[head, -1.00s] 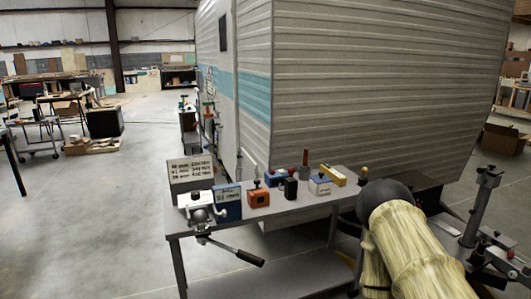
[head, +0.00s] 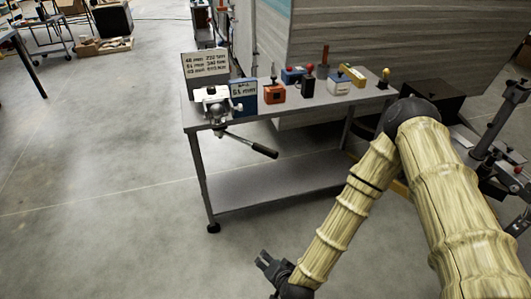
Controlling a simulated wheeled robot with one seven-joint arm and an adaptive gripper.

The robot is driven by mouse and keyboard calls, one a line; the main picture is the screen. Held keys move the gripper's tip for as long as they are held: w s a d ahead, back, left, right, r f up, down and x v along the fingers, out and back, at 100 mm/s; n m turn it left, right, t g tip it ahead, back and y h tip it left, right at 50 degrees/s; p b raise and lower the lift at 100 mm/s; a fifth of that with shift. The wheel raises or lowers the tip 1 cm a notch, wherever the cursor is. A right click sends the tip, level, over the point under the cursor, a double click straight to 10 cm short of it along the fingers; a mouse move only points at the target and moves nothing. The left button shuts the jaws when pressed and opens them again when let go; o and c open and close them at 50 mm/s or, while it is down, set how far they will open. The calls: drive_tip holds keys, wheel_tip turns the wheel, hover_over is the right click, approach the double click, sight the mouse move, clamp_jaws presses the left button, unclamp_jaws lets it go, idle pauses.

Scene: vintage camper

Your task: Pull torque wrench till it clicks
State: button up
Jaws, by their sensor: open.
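The torque wrench (head: 250,143) sticks out from the front left of the grey workbench, with a thin silver shaft and a black grip pointing down to the right. Its far end meets a white clamp-like fixture (head: 216,103) on the bench edge. My gripper (head: 265,262) is low at the bottom of the head view, over the floor, well below and in front of the wrench. It is open and empty, apart from the wrench. My arm's wood-patterned links fill the right side of the view.
The workbench (head: 290,105) carries a sign board (head: 206,65), a blue box with a label (head: 243,93), an orange box (head: 274,92) and several small devices. A lower shelf (head: 285,180) spans its legs. A camper wall stands behind.

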drive_tip(key=w+a+r+m+t, duration=0.4)
drive_tip(key=w+a+r, duration=0.2)
drive_tip(key=w, duration=0.3)
drive_tip(key=m+t+h+b, duration=0.2)
drive_tip(key=m+t+h, duration=0.45)
drive_tip(key=m, duration=0.35)
approach(265, 150)
drive_tip(key=w, duration=0.1)
drive_tip(key=shift+g+h, duration=0.25)
drive_tip(key=shift+g, duration=0.2)
drive_tip(key=w, duration=0.6)
drive_tip(key=w+d, duration=0.1)
drive_tip(key=w, duration=0.3)
drive_tip(key=shift+f+p, duration=0.25)
drive_tip(key=shift+p, duration=0.15)
clamp_jaws()
